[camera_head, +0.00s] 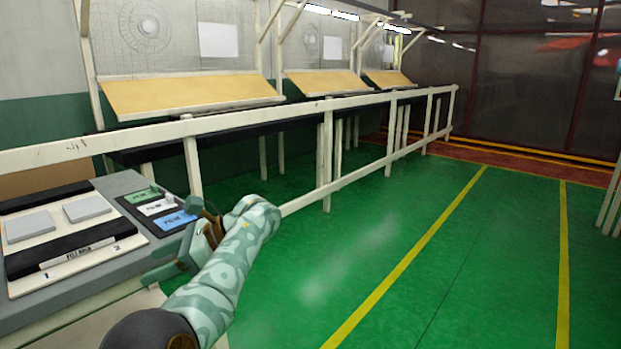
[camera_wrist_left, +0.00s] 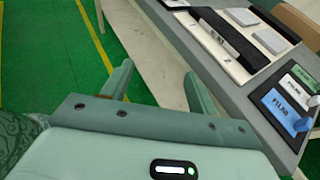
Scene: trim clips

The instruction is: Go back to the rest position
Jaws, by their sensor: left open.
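My left gripper (camera_head: 158,262) is beside the front edge of the grey bench (camera_head: 128,182), in the lower left of the head view. In the left wrist view my left gripper (camera_wrist_left: 160,82) has its two green fingers spread apart, with nothing between them. The floor and a pale bench leg show beyond the fingers. My left arm reaches up from the bottom of the head view and bends back at the wrist toward the bench. I cannot make out my right gripper in either view.
On the bench lie a white board (camera_head: 63,241) with two grey pads and a dark tray (camera_head: 131,206) with green, white and blue labelled pieces. A white rail (camera_head: 258,107) runs behind, before sloped wooden desks (camera_head: 190,93). Green floor (camera_head: 400,240) to the right is clear.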

